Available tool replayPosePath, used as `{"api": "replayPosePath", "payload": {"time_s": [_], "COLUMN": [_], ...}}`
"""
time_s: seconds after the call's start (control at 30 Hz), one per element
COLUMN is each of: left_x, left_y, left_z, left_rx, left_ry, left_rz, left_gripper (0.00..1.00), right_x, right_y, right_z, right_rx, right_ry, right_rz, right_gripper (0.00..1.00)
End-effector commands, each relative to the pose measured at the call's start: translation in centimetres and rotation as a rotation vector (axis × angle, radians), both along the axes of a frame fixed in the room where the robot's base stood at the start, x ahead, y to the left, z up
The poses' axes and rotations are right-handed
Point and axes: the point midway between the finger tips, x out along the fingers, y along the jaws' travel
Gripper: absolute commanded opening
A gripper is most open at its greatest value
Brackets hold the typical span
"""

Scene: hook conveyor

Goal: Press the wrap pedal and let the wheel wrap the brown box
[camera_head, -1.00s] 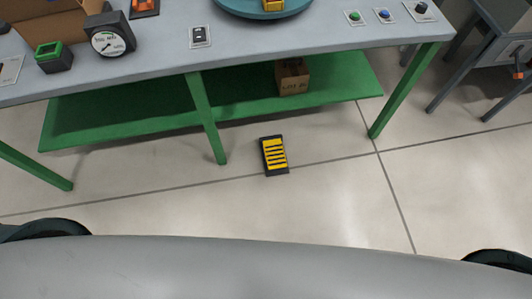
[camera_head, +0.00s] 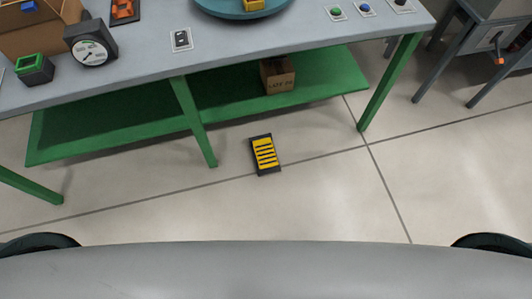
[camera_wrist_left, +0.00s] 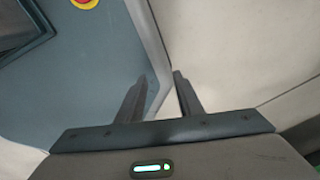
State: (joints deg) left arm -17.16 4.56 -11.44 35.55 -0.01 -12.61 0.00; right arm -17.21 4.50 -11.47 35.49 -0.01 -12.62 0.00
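The pedal (camera_head: 264,153), a black plate with yellow bars, lies on the floor in front of the green-framed table in the head view. A teal round turntable (camera_head: 228,10) is cut by the top edge, with a yellow part on it. A small brown box (camera_head: 277,76) with dark print sits on the green lower shelf. A larger brown carton (camera_head: 40,38) stands on the table at the left, partly out of view. My left gripper (camera_wrist_left: 159,77) shows only in the left wrist view, its fingers apart with nothing between them. My right gripper is not in view.
On the grey tabletop (camera_head: 150,62) are a dial gauge (camera_head: 92,45), a green button box (camera_head: 34,68), a switch plate (camera_head: 181,40) and green and blue buttons (camera_head: 365,9). Table legs (camera_head: 194,122) flank the pedal. A grey stand (camera_head: 480,50) is at right. Floor before the pedal is clear.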

Motion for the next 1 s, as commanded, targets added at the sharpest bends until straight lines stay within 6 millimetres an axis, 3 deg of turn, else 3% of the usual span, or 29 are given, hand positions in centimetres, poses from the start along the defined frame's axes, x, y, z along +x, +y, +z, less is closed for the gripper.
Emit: {"api": "replayPosePath", "payload": {"time_s": [0.03, 0.13, 1.0], "left_x": [-0.05, -0.07, -0.12], "left_y": [0.01, 0.01, 0.02], "left_z": [0.00, -0.01, -0.01], "left_rx": [0.000, 0.000, 0.001], "left_ry": [0.001, 0.001, 0.002], "left_rz": [0.000, 0.000, -0.001], "left_gripper": [0.21, 0.00, 0.00], "right_x": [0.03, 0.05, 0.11], "right_y": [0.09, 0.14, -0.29], "right_z": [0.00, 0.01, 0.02], "right_rx": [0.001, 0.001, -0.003], "right_ry": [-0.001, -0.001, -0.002], "right_rz": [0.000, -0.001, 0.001], "right_gripper": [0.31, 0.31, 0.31]}}
